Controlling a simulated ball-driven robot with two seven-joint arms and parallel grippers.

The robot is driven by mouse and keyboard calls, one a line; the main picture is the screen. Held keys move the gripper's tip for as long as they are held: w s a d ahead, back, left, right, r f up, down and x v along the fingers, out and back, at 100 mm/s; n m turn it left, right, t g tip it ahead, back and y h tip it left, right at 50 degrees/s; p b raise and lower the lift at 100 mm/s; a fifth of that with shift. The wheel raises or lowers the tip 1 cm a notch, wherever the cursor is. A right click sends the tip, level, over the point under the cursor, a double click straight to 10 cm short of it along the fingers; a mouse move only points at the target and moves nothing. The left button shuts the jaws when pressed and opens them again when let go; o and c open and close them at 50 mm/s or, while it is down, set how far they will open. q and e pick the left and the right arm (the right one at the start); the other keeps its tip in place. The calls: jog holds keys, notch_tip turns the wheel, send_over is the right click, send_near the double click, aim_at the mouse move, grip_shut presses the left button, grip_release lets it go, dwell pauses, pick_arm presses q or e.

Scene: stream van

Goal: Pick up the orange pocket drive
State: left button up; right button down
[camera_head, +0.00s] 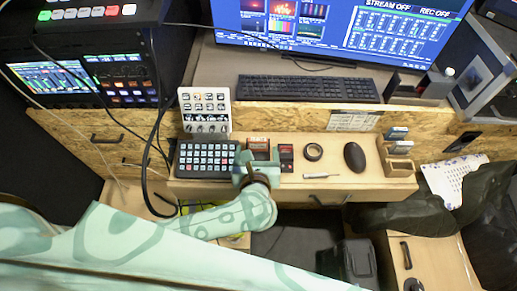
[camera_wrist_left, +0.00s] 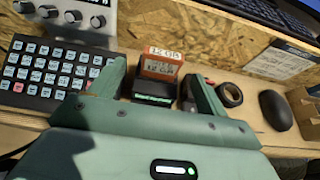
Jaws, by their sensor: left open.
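An orange block with a pale label (camera_head: 258,144), which looks like the pocket drive, is at the back of the wooden shelf. In the left wrist view the orange block (camera_wrist_left: 160,66) stands between and beyond my fingertips, with a dark piece (camera_wrist_left: 154,91) in front of it. My left gripper (camera_head: 257,160) is open, with its fingers pointing toward the block. In the left wrist view my left gripper (camera_wrist_left: 157,80) has one finger on each side of the block's line. Whether the fingers reach the block is unclear. My right gripper is not in view.
A black keypad (camera_head: 205,158) lies close on the left and a dark red-marked item (camera_head: 286,157) close on the right. A tape roll (camera_head: 313,152), a pen-like tool (camera_head: 321,176) and a mouse (camera_head: 354,156) lie farther right. An OSB panel (camera_head: 290,118) rises behind.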

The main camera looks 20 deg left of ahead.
aim_at(258, 144)
pick_arm(q)
jog(key=b+x, duration=0.2)
jog(key=x, duration=0.2)
jog(key=shift+w+f, duration=0.25)
jog(key=shift+w, duration=0.1)
jog(key=shift+w+a+b, duration=0.1)
jog(key=shift+w+b, duration=0.2)
jog(key=shift+w, duration=0.1)
jog(key=shift+c, duration=0.3)
jog(key=c, duration=1)
jog(key=shift+r, duration=0.1)
jog(key=shift+c, duration=0.2)
